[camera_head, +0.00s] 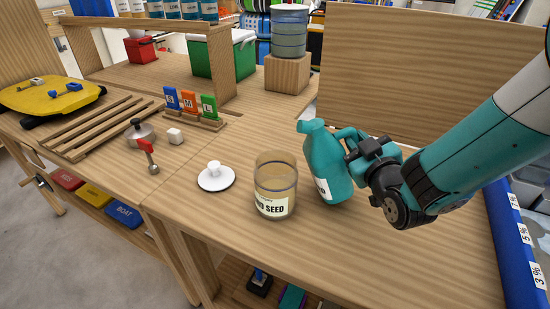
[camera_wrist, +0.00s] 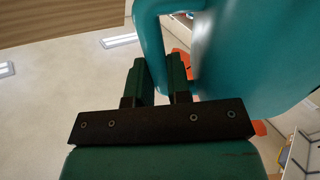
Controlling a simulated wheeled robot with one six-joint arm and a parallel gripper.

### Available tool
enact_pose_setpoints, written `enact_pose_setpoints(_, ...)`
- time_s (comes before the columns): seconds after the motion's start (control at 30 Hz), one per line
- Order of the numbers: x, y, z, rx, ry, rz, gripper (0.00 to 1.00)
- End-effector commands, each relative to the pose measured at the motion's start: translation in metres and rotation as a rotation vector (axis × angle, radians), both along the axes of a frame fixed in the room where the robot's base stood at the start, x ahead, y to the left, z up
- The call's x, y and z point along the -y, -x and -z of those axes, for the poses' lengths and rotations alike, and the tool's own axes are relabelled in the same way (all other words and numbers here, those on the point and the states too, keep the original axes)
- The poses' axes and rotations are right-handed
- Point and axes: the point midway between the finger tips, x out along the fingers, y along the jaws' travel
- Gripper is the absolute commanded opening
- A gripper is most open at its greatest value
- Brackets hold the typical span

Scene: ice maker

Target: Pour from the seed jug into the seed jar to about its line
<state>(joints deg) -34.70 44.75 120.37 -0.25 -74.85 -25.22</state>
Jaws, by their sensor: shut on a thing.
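The seed jug (camera_head: 324,165) is teal with a white label and stands near upright, tilted slightly, just right of the jar in the head view. My gripper (camera_head: 362,146) is shut on its handle, which also shows between the fingers in the wrist view (camera_wrist: 152,50). I cannot tell whether the jug's base touches the table. The seed jar (camera_head: 275,184) is clear, labelled SEED, with a dark line around its upper part. It stands upright on the table and tan contents seem to show through its wall. The jug's spout is above and right of the jar's rim, apart from it.
A white lid with a knob (camera_head: 216,177) lies left of the jar. A small white cube (camera_head: 175,136), a red-handled tool (camera_head: 149,155) and a coloured S, M, L stand (camera_head: 190,108) are farther left. A wooden panel (camera_head: 425,80) rises behind the jug. The table front is clear.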

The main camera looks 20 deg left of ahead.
Motion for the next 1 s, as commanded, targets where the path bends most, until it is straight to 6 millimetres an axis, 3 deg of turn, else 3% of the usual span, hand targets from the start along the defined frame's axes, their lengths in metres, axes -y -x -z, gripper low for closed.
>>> enact_pose_setpoints(0.27,-0.008,0.005,-0.008,0.083,0.107,-0.003,0.0)
enact_pose_setpoints(0.6,-0.017,0.012,-0.049,0.179,0.248,-0.001,0.0)
enact_pose_setpoints(1.0,-0.02,0.013,-0.043,0.248,0.351,0.001,0.0)
